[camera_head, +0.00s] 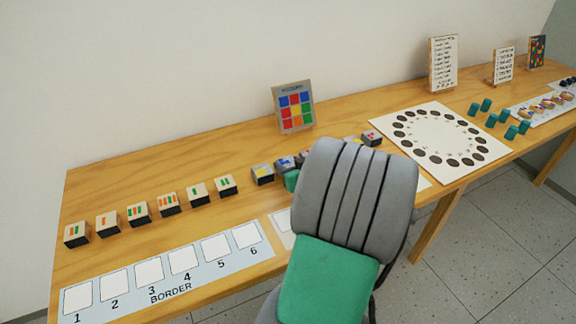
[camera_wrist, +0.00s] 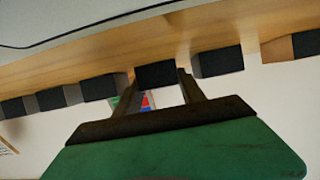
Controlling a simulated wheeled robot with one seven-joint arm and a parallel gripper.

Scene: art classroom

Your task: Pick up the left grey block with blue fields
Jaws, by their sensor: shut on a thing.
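The left grey block with blue fields (camera_head: 285,162) is in the row of grey blocks near the middle of the table. In the wrist view, which is upside down, its dark side (camera_wrist: 156,75) is between my two fingers. My gripper (camera_wrist: 160,84) is shut on this block. In the head view the green gripper body (camera_head: 292,181) is just in front of the block, and the fingers cannot be made out. Whether the block is clear of the table cannot be told.
A grey block with a yellow field (camera_head: 262,174) is close on the left. A partly hidden grey block (camera_head: 306,156) is close on the right. Several wooden blocks (camera_head: 168,204) stand farther left. A card stand with coloured squares (camera_head: 294,106) is behind. A numbered border strip (camera_head: 168,291) lies in front.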

